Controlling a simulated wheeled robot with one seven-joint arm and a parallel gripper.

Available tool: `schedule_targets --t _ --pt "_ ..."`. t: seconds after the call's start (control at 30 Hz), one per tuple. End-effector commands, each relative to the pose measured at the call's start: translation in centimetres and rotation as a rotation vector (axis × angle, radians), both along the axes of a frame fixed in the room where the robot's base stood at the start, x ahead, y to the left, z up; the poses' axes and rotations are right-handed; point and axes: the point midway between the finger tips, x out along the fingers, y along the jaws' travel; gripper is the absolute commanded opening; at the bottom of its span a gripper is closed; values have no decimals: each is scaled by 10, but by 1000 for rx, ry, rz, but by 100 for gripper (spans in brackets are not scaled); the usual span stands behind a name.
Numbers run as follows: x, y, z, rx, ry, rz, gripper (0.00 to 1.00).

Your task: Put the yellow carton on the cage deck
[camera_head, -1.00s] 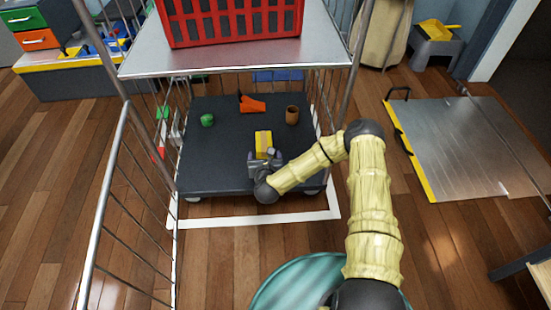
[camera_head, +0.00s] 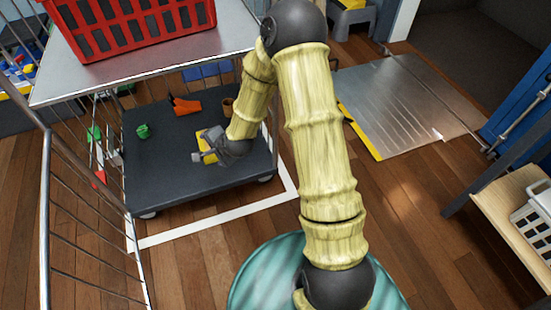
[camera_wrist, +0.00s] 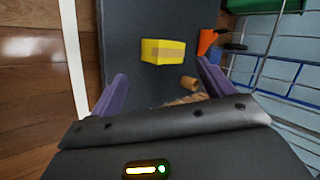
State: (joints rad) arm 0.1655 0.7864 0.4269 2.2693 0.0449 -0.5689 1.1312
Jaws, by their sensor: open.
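The yellow carton (camera_head: 208,157) lies on the dark cage deck (camera_head: 165,182), partly hidden behind my gripper (camera_head: 208,138) in the head view. In the wrist view the carton (camera_wrist: 163,51) shows whole, with a tan band on one face. It lies flat on the dark deck (camera_wrist: 120,25). My gripper (camera_wrist: 162,72) is open, with its two purple fingers apart and nothing between them. The carton is beyond the fingertips and appears clear of them.
An orange thing (camera_head: 186,105), a green thing (camera_head: 143,131) and a brown cup (camera_head: 227,106) also sit on the deck. A shelf (camera_head: 150,62) with a red crate (camera_head: 130,25) overhangs the back. Wire sides (camera_head: 90,215) border the cage.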

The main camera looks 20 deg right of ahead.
Motion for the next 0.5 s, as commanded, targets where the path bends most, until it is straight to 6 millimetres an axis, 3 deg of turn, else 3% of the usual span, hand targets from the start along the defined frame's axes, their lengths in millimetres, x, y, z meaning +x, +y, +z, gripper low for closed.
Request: schedule_targets --t 0.27,0.5 --pt "-55 -51 56 -406 45 374 81" --pt "-118 -93 102 -652 124 673 81"
